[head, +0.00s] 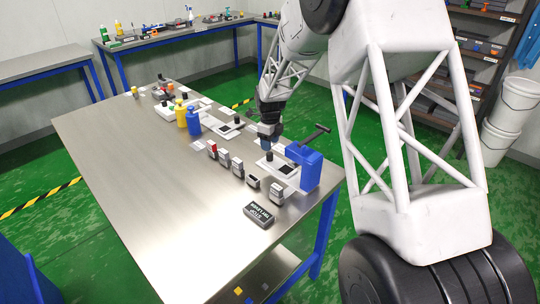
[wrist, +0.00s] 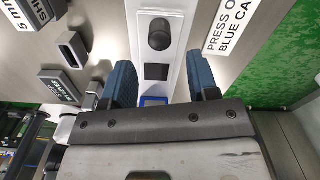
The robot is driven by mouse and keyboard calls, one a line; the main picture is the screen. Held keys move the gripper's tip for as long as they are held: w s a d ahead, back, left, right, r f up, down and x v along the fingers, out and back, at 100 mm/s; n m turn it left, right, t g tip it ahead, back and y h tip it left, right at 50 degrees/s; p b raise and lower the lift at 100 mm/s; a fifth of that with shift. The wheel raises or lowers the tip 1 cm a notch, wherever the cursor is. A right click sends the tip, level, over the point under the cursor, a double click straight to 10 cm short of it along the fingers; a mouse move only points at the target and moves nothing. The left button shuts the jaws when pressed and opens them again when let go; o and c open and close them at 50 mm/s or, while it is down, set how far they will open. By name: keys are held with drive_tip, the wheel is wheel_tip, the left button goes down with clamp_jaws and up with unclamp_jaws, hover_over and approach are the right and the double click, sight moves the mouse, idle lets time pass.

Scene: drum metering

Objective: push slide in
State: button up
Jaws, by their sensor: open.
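The slide is a white plate (head: 264,166) with an upright black knob (head: 269,156) and a dark square opening (head: 287,169), beside a blue housing (head: 311,170) at the table's right edge. In the wrist view the white plate (wrist: 176,22) runs up the picture, with the black knob (wrist: 159,34) and dark square (wrist: 157,72) along it. My gripper (head: 268,145) is just above the plate near the knob. In the wrist view my gripper (wrist: 160,62) is open, its blue fingers apart on either side of the plate and holding nothing. Finger contact cannot be told.
A black T-handle (head: 315,133) rises by the blue housing. Several small grey labelled blocks and a black sign block (head: 259,214) stand near the slide. Blue (head: 193,121) and yellow (head: 181,116) bottles stand farther back. The table's left half (head: 140,190) is clear.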

sight(270, 153)
drive_tip(key=shift+f, duration=3.2)
clamp_jaws()
